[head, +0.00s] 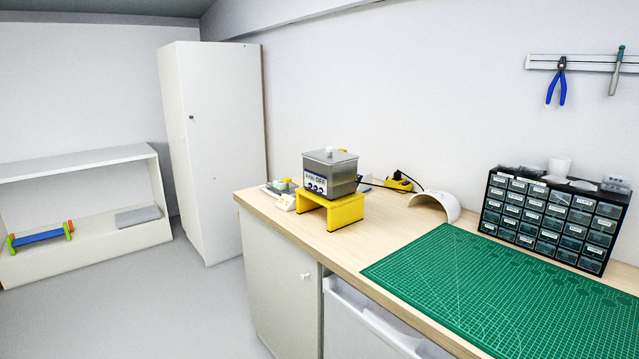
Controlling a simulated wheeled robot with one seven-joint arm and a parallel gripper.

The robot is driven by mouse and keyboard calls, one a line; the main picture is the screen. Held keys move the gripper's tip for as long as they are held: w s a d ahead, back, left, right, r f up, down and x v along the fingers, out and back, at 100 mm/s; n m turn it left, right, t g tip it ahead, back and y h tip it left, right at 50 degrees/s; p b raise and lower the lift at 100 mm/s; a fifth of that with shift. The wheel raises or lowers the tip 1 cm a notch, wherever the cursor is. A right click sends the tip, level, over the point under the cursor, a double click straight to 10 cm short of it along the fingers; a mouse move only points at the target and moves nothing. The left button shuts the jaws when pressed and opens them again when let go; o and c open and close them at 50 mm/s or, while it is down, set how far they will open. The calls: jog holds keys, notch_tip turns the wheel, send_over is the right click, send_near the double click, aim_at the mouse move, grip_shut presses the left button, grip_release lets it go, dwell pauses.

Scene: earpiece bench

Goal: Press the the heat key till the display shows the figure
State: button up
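A steel box-shaped device (331,171) with a lid and a small knob stands on a yellow stand (344,212) at the far left part of the bench. Its front panel (315,184) carries a small display area and several dark blue keys. The figure on the display and the key labels are too small to read, so I cannot tell which is the heat key. My gripper is not in view.
The wooden bench (322,243) holds a green cutting mat (500,290), a black drawer cabinet (548,222), a white arch (436,205) and a yellow tool (399,184). A small item (285,202) sits left of the stand. Open floor (130,300) lies left of the bench.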

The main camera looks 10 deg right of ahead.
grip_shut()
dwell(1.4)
